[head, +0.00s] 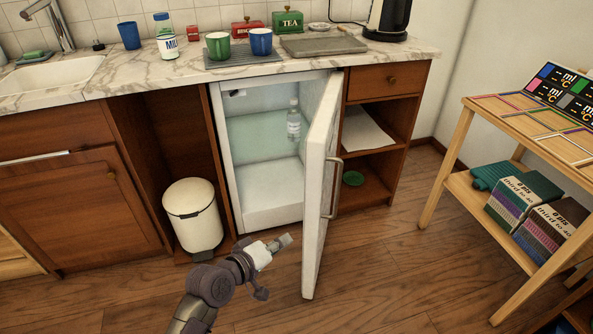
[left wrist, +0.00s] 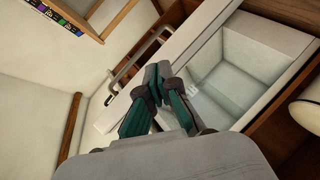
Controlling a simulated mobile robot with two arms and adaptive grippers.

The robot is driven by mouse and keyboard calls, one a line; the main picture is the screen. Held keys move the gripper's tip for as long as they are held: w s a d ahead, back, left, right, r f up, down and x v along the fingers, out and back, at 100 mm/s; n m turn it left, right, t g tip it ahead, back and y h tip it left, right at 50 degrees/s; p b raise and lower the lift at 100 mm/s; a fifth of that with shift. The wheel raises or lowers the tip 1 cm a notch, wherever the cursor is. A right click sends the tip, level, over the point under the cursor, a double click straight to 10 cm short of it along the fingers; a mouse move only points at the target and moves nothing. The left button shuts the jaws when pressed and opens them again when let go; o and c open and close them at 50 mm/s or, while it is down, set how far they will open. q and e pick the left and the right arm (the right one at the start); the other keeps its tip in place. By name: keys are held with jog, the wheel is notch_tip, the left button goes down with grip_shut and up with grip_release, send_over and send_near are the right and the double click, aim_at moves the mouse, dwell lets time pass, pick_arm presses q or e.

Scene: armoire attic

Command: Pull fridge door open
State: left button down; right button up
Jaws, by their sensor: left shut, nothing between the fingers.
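The white fridge door (head: 318,190) stands wide open in the head view, swung out toward me on its right side. Its metal handle (head: 335,188) is on the door's outer face, and the handle also shows in the left wrist view (left wrist: 135,68). The white fridge (head: 265,205) is open to view, with a clear bottle (head: 294,120) on a glass shelf inside. My left gripper (head: 284,241) is shut and empty, in front of the fridge opening and left of the door's edge. In the left wrist view its fingers (left wrist: 160,80) meet. My right gripper is not in view.
A white trash bin (head: 193,215) stands left of the fridge. A wooden shelf unit (head: 450,170) with books stands at the right. The counter (head: 130,80) above holds mugs, a milk bottle, tins and a kettle. The wooden floor (head: 390,270) right of the door is clear.

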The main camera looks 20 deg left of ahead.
pick_arm(q)
jog(key=w+a+r+n+t+y, duration=0.2)
jog(key=w+a+r+n+t, duration=0.35)
jog(key=w+a+n, duration=0.2)
jog(key=w+d+b, duration=0.1)
jog(key=w+d, duration=0.5)
jog(key=w, duration=0.5)
jog(key=shift+d+r, duration=0.15)
jog(key=shift+r, duration=0.25)
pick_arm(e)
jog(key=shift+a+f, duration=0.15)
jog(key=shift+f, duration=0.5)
pick_arm(q)
jog(key=shift+s+g, duration=0.1)
jog(key=shift+g, duration=0.15)
